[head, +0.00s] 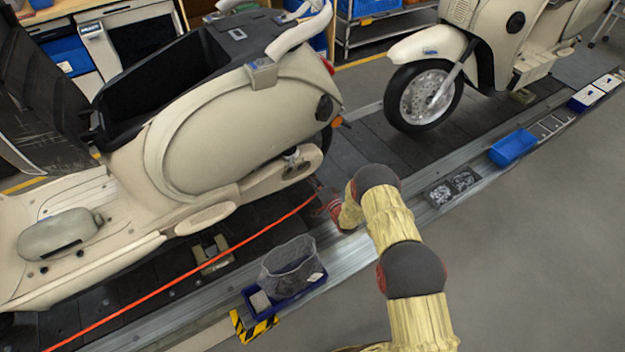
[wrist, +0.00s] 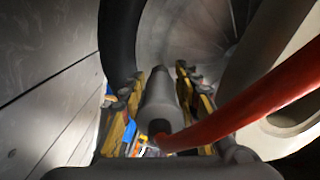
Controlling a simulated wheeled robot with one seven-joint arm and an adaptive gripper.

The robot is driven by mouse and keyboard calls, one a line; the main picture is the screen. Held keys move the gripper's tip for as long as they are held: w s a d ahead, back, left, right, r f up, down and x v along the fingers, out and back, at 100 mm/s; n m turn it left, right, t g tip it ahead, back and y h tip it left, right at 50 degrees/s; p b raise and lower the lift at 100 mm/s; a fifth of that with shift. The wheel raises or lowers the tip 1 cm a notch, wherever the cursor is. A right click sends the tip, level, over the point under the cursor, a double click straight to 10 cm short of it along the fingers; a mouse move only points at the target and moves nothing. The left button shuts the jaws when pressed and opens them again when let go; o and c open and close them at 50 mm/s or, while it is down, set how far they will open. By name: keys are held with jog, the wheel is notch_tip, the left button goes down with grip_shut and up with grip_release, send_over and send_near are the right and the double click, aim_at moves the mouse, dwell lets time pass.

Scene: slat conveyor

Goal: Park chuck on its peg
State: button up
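The chuck is a grey cylinder (wrist: 160,98) with a dark end, and it sits between the two fingers of my gripper (wrist: 158,112) in the wrist view. The fingers lie close against both its sides. A red hose (wrist: 255,98) runs from its near end up to the right. In the head view the hose (head: 190,266) stretches straight from the lower left to my gripper (head: 325,202), beside the left scooter's rear end. The chuck cannot be made out there. I cannot pick out the peg in either view.
The cream scooter (head: 235,135) stands close to my gripper on the dark slat conveyor. A blue tray (head: 255,305) with a grey mesh bin (head: 290,262) and a striped block (head: 250,326) lie along the rail. A second scooter (head: 465,50) stands at upper right. The grey floor at right is clear.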

aim_at(320, 187)
grip_shut()
dwell(0.4)
jog(key=shift+p+v, duration=0.9)
jog(key=shift+v, duration=2.05)
